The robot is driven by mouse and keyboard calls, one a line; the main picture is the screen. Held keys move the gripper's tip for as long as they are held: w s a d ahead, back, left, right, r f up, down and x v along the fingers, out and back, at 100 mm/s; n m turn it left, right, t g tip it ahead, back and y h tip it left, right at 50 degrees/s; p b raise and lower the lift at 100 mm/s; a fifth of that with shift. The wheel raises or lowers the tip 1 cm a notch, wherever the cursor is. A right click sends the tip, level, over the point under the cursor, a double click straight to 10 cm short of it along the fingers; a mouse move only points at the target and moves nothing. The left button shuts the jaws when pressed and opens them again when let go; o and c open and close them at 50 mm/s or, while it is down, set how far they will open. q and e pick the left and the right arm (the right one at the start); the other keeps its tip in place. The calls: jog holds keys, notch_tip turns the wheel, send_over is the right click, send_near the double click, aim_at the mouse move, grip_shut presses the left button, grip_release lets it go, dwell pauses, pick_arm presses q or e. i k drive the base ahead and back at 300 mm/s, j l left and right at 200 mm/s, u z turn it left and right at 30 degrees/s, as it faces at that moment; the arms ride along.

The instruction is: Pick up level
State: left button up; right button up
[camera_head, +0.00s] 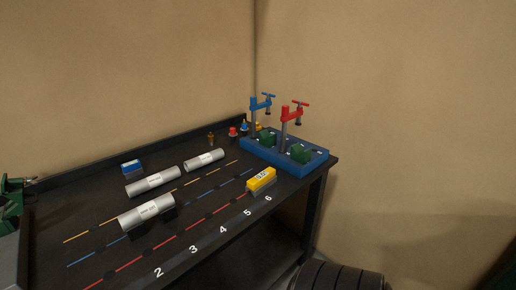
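A small yellow block with dark lettering on a white label (261,178) sits on the dark workbench (215,243), near its front edge by the numbers 5 and 6. It looks like the level, though its lettering is too small to read. Neither of my grippers is in view.
Silver cylinders (146,212) lie across the bench's left and middle. A blue tray (316,163) with blue and red clamps (291,112) stands at the back right. A small blue box (131,167) sits at the back left. The front strip by the painted numbers is clear.

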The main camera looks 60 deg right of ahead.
aim_at(259, 183)
jog(key=z, duration=1.95)
